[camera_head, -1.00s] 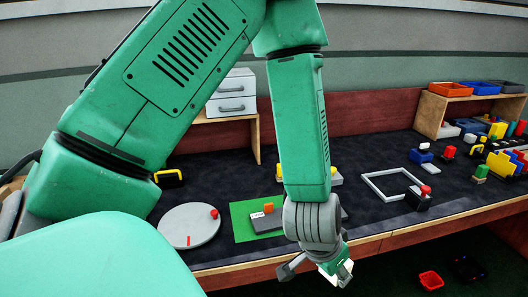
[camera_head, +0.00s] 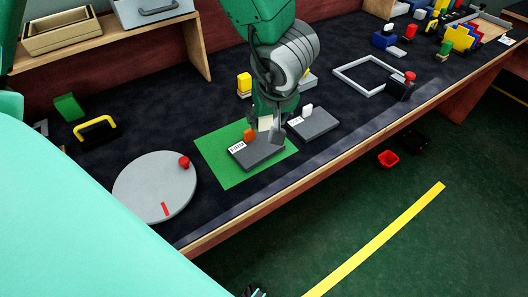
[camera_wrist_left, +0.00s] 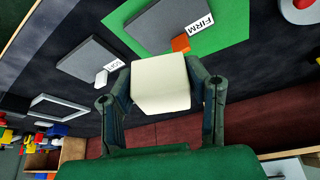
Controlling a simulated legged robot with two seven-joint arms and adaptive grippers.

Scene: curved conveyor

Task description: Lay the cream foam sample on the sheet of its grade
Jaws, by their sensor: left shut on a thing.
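The cream foam sample (camera_wrist_left: 160,85) is a pale block between the two fingers of my left gripper (camera_head: 270,130) in the wrist view. In the head view the foam (camera_head: 265,124) is partly hidden by the gripper, over the far part of the sheets' area. A dark grey slab labelled FIRM (camera_head: 262,154) lies on a green mat (camera_head: 219,168), with an orange block (camera_head: 249,135) at its edge. A second grey slab (camera_head: 318,125) to its right carries a white block (camera_head: 307,111); its label is small and looks like SOFT in the wrist view.
A round grey disc (camera_head: 150,190) with a red knob stands left of the mat. A grey square frame (camera_head: 372,73) and a red-topped dark block (camera_head: 402,86) lie to the right. The bench's front edge runs just in front of the slabs.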

